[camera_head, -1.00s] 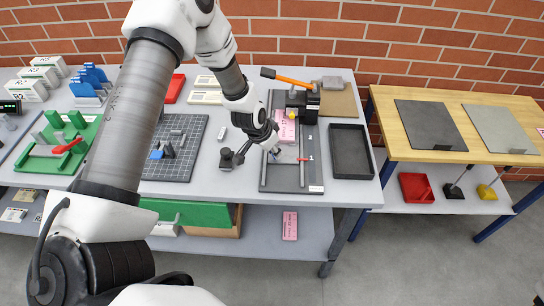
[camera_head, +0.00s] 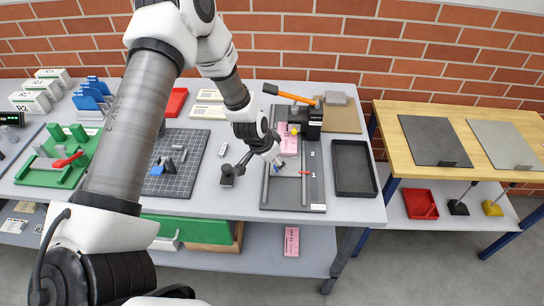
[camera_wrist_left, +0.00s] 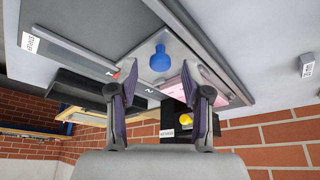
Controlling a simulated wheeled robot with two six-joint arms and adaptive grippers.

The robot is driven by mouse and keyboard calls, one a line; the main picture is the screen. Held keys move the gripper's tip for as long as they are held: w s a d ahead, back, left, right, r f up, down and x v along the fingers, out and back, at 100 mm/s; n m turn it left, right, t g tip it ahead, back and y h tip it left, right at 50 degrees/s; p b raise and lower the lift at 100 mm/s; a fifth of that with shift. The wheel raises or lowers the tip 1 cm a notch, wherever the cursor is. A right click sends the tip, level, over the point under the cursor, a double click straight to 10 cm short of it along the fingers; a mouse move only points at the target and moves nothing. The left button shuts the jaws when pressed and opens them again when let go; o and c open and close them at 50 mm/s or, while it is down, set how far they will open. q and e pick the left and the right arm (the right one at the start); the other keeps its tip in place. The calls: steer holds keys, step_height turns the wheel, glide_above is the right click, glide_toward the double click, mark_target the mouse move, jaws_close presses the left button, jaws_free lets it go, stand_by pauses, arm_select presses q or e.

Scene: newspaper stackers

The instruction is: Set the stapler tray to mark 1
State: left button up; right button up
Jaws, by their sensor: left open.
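The stapler tray (camera_head: 288,169) is a grey plate between two rails on a dark base board (camera_head: 315,190). It has a blue knob, seen in the left wrist view (camera_wrist_left: 160,58). Its red pointer (camera_head: 304,172) is beside the figure 1; the figure 2 (camera_head: 312,153) is nearer the stapler. A pink pad (camera_head: 289,142) lies by the stapler's head. My left gripper (camera_head: 279,163) is over the tray; in the left wrist view its open fingers (camera_wrist_left: 160,85) are either side of the knob's line, and I cannot tell whether they touch it.
A black empty tray (camera_head: 354,168) is right of the board. A dark lever-like fixture (camera_head: 229,174) stands to its left. A grey gridded mat (camera_head: 177,165) and a green fixture (camera_head: 65,158) are further left. A wooden table (camera_head: 400,160) stands at the right.

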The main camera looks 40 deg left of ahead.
arm_select(q)
steer(key=v, duration=0.6)
stand_by(0.7)
